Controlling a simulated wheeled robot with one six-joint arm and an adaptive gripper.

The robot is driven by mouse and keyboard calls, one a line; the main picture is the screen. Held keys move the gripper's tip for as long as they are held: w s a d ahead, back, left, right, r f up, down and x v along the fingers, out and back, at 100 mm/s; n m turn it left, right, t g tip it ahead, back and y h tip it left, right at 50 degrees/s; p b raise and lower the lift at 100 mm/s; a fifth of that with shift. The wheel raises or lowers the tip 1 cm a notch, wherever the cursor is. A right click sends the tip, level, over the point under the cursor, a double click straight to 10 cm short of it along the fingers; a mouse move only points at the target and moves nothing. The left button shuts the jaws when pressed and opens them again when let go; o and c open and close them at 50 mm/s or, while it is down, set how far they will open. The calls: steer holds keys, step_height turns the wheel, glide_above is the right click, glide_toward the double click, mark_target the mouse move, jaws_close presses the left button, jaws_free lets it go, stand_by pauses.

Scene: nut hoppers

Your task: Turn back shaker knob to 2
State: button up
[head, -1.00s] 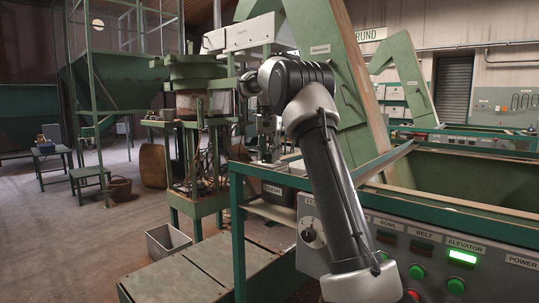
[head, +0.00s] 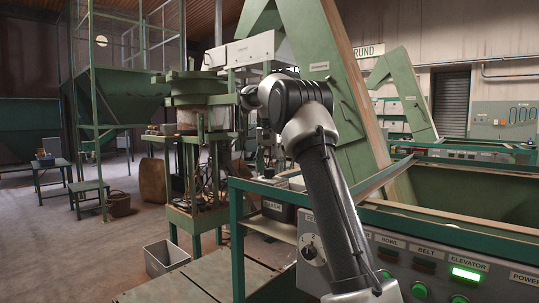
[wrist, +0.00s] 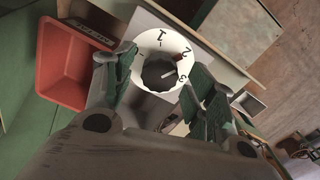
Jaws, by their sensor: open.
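In the wrist view a white dial ring (wrist: 149,43) with black numerals 1, 2 and 3 surrounds a dark round knob (wrist: 157,74). My gripper (wrist: 164,68) is open, with one finger at each side of the dial and a gap around the knob. Whether a finger touches the dial is not clear. In the head view my gripper (head: 264,140) hangs by the green machine, small and partly hidden.
A red tray (wrist: 68,68) lies left of the dial in the wrist view. In the head view a control panel (head: 405,262) with another dial (head: 312,250) stands at front right. A metal bin (head: 167,258) sits on the floor. Green frame rails (head: 237,235) stand close to my arm.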

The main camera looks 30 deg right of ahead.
mark_target(269, 169)
step_height(269, 169, up, 11)
steer(key=shift+f, duration=0.15)
steer(key=shift+s, duration=0.1)
stand_by(0.6)
steer(key=s+a+r+n+t, duration=0.1)
steer(key=s+a+n, duration=0.25)
steer(key=s, duration=0.55)
steer(key=s+a+n+t, duration=0.15)
steer(key=s+a, duration=0.25)
steer(key=s, duration=0.6)
steer(key=s+a+f+n, duration=0.1)
steer(key=s+f+n, duration=0.2)
steer(key=s+f, duration=0.6)
steer(key=s+t, duration=0.1)
steer(key=s, duration=0.2)
steer(key=shift+s+a+n, duration=0.15)
steer(key=shift+a+n, duration=0.15)
steer(key=shift+a, duration=0.1)
steer(key=s+f, duration=0.3)
steer(key=s+f+n, duration=0.1)
steer(key=s+f, duration=0.2)
steer(key=f, duration=0.1)
steer(key=s+a+f+n+t, duration=0.1)
steer(key=s+f, duration=0.2)
steer(key=f, duration=0.1)
steer(key=shift+c, duration=0.3)
